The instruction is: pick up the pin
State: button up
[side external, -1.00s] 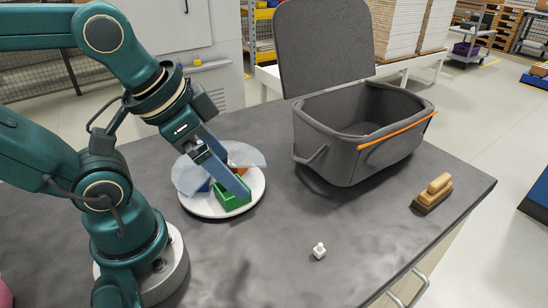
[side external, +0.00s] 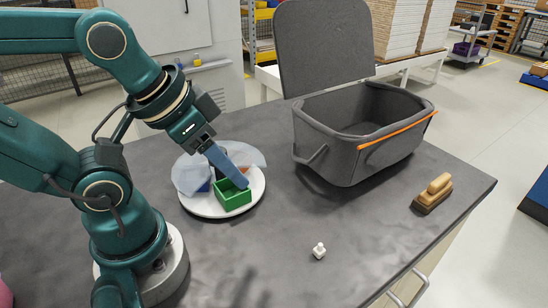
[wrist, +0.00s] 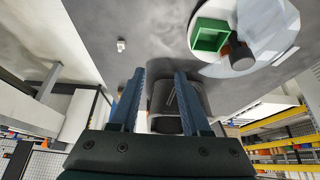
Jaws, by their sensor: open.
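A small white piece, which looks like the pin (side external: 319,251), stands on the bare grey table in front of the bin. It also shows in the wrist view (wrist: 121,45), at the upper left and beyond the fingers. My gripper (side external: 240,180) is above the round turntable, over or beside the green box, well to the left of the pin. In the wrist view the two blue fingers of my gripper (wrist: 159,72) are apart with nothing held between them. In the side view one finger largely hides the other.
The white round turntable (side external: 202,211) carries a green open box (side external: 232,200), a clear divider and other coloured parts, partly hidden. A large grey bin (side external: 345,165) with a raised lid stands behind. A wooden-handled brush (side external: 434,194) lies at the right. The table around the pin is clear.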

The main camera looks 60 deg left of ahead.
jog(key=n+g+h, duration=0.7)
jog(key=n, duration=0.1)
send_over(321, 245)
jog(key=s+a, duration=0.3)
jog(key=w+f+n+g+h, duration=0.1)
jog(key=f+n+h, duration=0.1)
jog(key=f, duration=0.2)
jog(key=w+a+f+n+g+h, duration=0.1)
jog(key=w+f+n, duration=0.1)
jog(key=f, duration=0.3)
jog(key=w+f+n+g+h, duration=0.1)
jog(key=f+n+h, duration=0.1)
jog(key=f, duration=0.2)
jog(key=shift+w+a+f+h, duration=0.2)
jog(key=shift+w+f+h, duration=0.1)
jog(key=shift+w, duration=0.1)
jog(key=shift+s+f, duration=0.15)
jog(key=shift+f, duration=0.1)
jog(key=shift+s+d+f, duration=0.1)
jog(key=shift+d+f, duration=0.05)
jog(key=shift+d, duration=0.05)
jog(key=shift+x, duration=2.25)
